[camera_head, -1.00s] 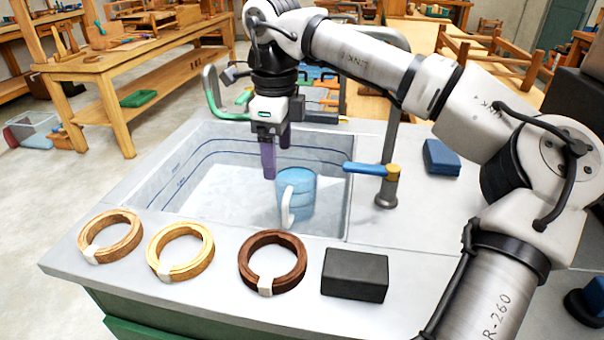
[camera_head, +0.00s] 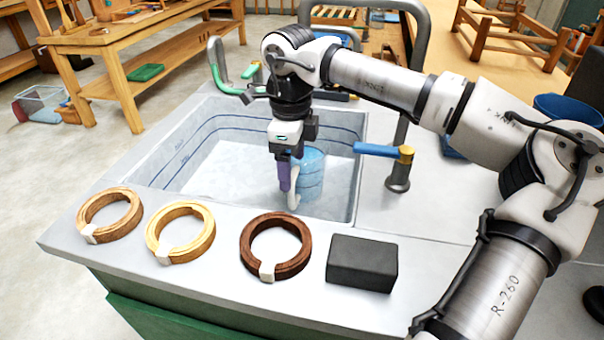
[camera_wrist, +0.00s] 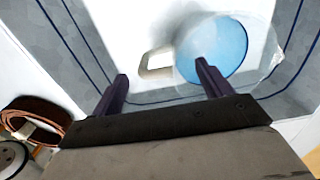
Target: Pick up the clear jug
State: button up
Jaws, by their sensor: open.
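The clear jug (camera_head: 311,178) stands in the sink basin, near its front right, and looks blue inside. In the wrist view the jug (camera_wrist: 228,50) is seen from above, with its pale handle (camera_wrist: 157,62) pointing left. My gripper (camera_head: 289,178) points down into the basin at the jug's handle side and hides part of the jug in the head view. In the wrist view my gripper (camera_wrist: 160,85) is open, its two dark purple fingers spread, with the handle ahead between them. The right finger overlaps the jug's near edge in the picture. I cannot tell whether anything touches.
The basin (camera_head: 188,150) has grey walls with dark blue lines. A tap with a blue lever (camera_head: 376,150) stands just right of it. Wooden rings (camera_head: 110,215) and a black block (camera_head: 362,263) lie along the front counter. The basin's left part is clear.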

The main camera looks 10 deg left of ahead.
aim_at(294, 172)
jog(key=f, duration=0.4)
jog(key=shift+s+d+f, duration=0.2)
jog(key=shift+s+f, duration=0.05)
jog(key=c, duration=1.1)
jog(key=shift+r, duration=0.1)
jog(key=shift+c, duration=0.7)
jog(key=shift+r, duration=0.15)
